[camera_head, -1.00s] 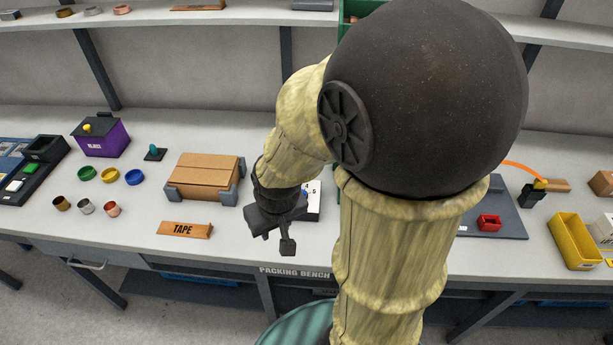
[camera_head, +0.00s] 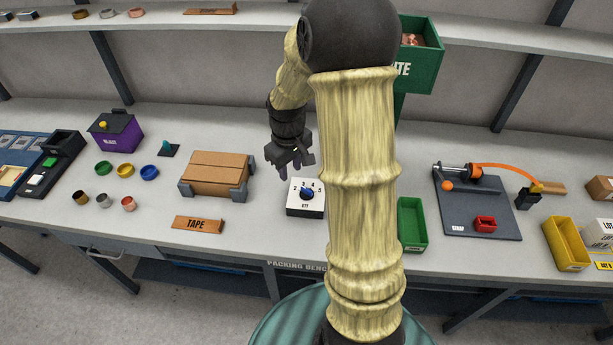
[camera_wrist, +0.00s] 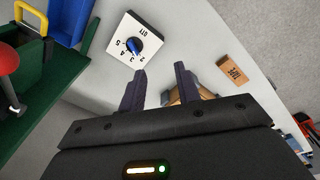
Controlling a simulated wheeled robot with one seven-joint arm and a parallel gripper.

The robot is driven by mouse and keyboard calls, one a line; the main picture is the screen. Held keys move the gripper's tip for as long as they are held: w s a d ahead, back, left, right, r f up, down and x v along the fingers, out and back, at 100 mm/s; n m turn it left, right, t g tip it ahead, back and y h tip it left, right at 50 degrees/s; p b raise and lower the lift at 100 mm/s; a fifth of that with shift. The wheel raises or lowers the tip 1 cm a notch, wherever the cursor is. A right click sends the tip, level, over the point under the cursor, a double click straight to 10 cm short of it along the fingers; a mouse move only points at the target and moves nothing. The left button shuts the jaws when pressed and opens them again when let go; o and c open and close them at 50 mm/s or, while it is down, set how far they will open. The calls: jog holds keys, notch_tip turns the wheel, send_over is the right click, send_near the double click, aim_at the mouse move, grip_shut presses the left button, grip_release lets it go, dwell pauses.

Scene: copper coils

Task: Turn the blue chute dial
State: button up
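The blue dial (camera_head: 307,192) sits on a white box (camera_head: 296,209) with numbers around it and a dark base, near the middle of the bench. In the wrist view the blue dial (camera_wrist: 134,46) is on the white panel (camera_wrist: 119,29), beyond the fingertips and to their left. My gripper (camera_head: 289,171) is above and just behind the dial box, apart from it. In the wrist view its two fingers (camera_wrist: 160,72) stand apart with nothing between them, so it is open.
A cardboard box (camera_head: 216,173) stands left of the dial box, with the TAPE sign (camera_head: 198,223) in front. A green tray (camera_head: 412,224) lies to the right. Bench in front of the dial box is clear.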

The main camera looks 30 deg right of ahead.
jog(key=n+p, duration=0.2)
jog(key=p, duration=0.1)
send_over(307, 189)
jog(key=shift+f+g, duration=0.25)
jog(key=shift+g, duration=0.15)
jog(key=shift+f, duration=0.1)
notch_tip(307, 189, down, 17)
jog(key=p, duration=0.5)
jog(key=shift+w+f, duration=0.1)
grip_shut()
